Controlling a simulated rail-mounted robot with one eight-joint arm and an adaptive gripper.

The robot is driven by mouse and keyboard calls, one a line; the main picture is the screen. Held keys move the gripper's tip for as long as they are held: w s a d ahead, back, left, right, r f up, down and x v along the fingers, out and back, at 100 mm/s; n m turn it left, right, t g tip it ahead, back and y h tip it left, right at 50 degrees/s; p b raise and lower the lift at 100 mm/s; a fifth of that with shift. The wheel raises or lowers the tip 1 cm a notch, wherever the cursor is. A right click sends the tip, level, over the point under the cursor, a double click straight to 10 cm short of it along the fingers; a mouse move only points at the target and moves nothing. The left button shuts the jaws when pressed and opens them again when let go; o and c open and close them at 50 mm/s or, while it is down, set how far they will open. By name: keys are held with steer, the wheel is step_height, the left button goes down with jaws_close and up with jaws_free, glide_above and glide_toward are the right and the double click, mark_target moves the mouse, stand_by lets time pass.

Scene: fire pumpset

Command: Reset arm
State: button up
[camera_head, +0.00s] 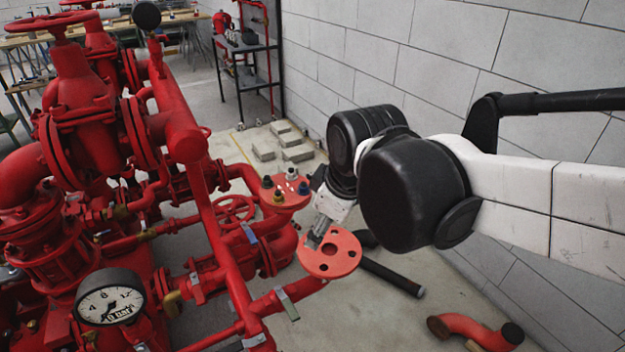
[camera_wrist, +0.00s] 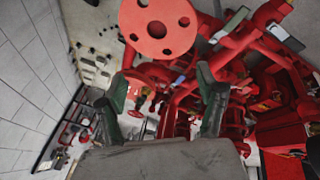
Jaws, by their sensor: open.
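My arm reaches in from the right in the head view. My gripper (camera_head: 316,234) hangs beside a red round flange (camera_head: 346,262) with a central hole and smaller bolt holes. In the wrist view my gripper (camera_wrist: 160,82) shows two dark green fingers spread wide apart, with nothing held between them. A red flange with several holes (camera_wrist: 180,41) shows above the fingers in that view. Whether the gripper touches the flange cannot be told.
The red pumpset (camera_head: 90,130) with a pressure gauge (camera_head: 109,300) fills the left. A second flange (camera_head: 293,203) carries several coloured parts. A black pipe (camera_head: 390,276) and a red elbow pipe (camera_head: 475,330) lie on the floor. A block wall (camera_head: 440,50) stands close on the right.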

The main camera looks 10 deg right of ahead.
steer(key=s+d+m+t+h, duration=0.1)
steer(key=s+d+m+t, duration=0.1)
steer(key=s+d+m, duration=0.5)
steer(key=d+m, duration=0.4)
steer(key=shift+s+d+t, duration=0.3)
steer(key=shift+s+d, duration=0.1)
stand_by(1.9)
